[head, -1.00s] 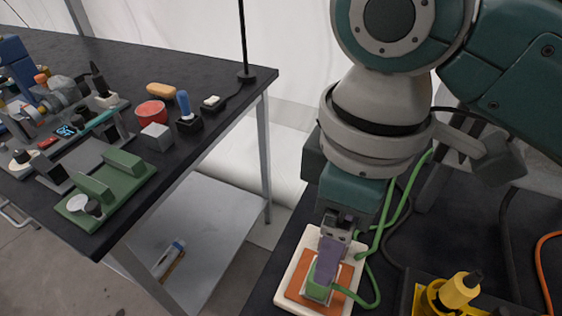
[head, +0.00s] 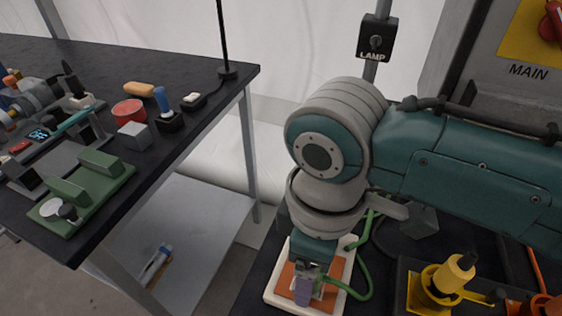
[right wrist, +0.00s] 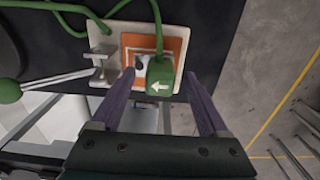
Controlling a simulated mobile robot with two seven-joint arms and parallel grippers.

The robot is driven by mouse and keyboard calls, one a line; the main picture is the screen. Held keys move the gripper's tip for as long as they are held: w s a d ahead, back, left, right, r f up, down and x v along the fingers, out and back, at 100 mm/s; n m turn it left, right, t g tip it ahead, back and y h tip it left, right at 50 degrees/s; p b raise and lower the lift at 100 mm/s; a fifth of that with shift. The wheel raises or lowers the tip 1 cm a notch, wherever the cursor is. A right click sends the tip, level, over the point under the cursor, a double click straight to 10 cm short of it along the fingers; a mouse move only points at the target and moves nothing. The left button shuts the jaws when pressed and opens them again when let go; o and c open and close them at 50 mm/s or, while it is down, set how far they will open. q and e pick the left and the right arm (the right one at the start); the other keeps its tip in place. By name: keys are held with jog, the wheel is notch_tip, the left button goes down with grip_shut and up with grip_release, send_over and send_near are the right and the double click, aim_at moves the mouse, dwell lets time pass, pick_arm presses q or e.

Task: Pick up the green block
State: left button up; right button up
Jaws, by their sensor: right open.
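The green block (right wrist: 160,78), with a white arrow on its face and a green cable attached, is on an orange square (right wrist: 134,47) on a cream board (right wrist: 108,30). My right gripper (right wrist: 159,74) is open, with its two purple fingers on either side of the block in the right wrist view. A gap shows between each finger and the block. In the head view my right gripper (head: 304,290) is over the cream board (head: 276,288) and mostly hides the block. My left gripper is in neither view.
A yellow fixture (head: 443,282) stands right of the board. The green cable (head: 364,280) loops beside my right arm. A second black table (head: 190,70) at left carries a green stand (head: 97,196) and several small objects. A silver clamp (right wrist: 102,55) sits on the board's edge.

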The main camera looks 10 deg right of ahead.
jog(key=shift+c, duration=0.3)
grip_shut()
dwell(0.3)
